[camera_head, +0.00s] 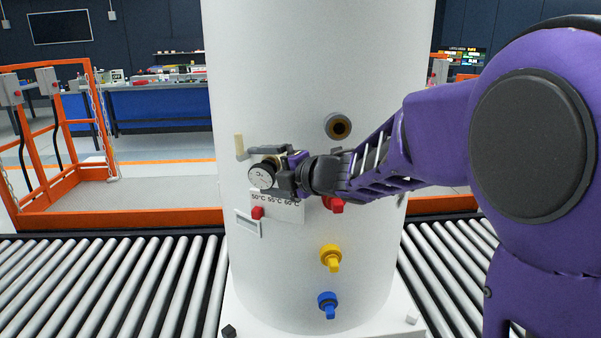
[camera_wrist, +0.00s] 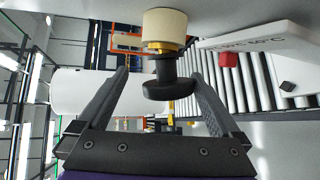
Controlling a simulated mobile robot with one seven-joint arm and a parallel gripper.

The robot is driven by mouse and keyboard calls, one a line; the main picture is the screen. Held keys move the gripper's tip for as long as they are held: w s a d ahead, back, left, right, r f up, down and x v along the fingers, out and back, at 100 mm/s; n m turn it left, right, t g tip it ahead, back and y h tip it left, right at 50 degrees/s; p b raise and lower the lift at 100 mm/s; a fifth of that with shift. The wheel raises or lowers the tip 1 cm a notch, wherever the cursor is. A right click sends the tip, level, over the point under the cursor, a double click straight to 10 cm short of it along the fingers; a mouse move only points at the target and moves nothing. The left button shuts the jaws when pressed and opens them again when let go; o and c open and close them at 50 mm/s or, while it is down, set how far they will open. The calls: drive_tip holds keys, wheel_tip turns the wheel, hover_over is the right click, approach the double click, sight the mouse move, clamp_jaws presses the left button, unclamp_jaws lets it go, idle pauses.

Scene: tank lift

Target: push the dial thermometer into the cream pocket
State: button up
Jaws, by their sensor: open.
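The dial thermometer (camera_head: 261,176) shows its round white face at the front of the white tank (camera_head: 310,90). In the wrist view its dark dial head (camera_wrist: 168,90) and short neck are seen from the side. The cream pocket (camera_wrist: 165,25) is a short cylinder standing out from the tank wall. A brass collar (camera_wrist: 165,47) sits between the pocket's mouth and the dark neck. How deep the stem is cannot be seen. My gripper (camera_wrist: 158,76) is open, with one finger on each side of the dial head. The head is nearer the right finger, with no clear contact.
A dark-bored port (camera_head: 338,126) is at upper right on the tank. A red valve (camera_head: 333,204), yellow valve (camera_head: 331,257) and blue valve (camera_head: 328,304) are below. A temperature label with a red slider (camera_head: 257,212) is under the dial. Roller conveyors (camera_head: 110,285) flank the tank.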

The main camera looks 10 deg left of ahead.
drive_tip(key=p+v, duration=0.2)
drive_tip(key=v, duration=1.2)
drive_tip(key=shift+s, duration=0.1)
